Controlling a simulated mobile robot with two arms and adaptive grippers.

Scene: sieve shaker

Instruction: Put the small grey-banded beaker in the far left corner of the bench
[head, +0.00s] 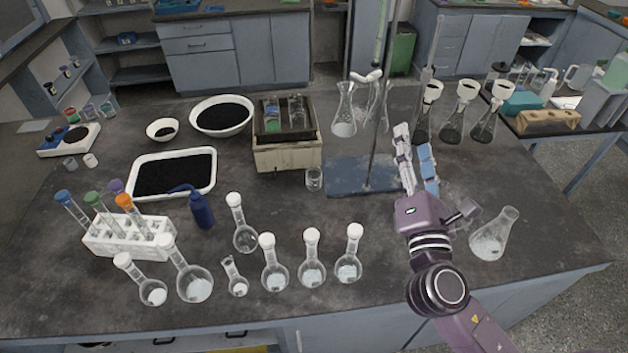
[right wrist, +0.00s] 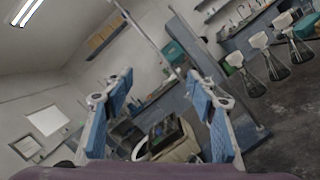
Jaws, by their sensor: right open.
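A small clear beaker (head: 314,179) stands upright on the dark bench (head: 275,205), in front of the beige box; at this size I cannot make out a grey band on it. My right gripper (head: 414,142) is open and empty, pointing away from me beside the blue stand base, well to the right of the beaker. In the right wrist view its two blue-padded fingers (right wrist: 158,88) are spread with nothing between them. The far left corner area of the bench holds a white scale (head: 70,139) and small cups. My left gripper is not in view.
Several round flasks (head: 275,275) and a test tube rack (head: 130,238) line the near side. A black-filled tray (head: 215,188), a blue wash bottle (head: 201,210) and bowls (head: 221,116) lie left of the box (head: 290,155).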

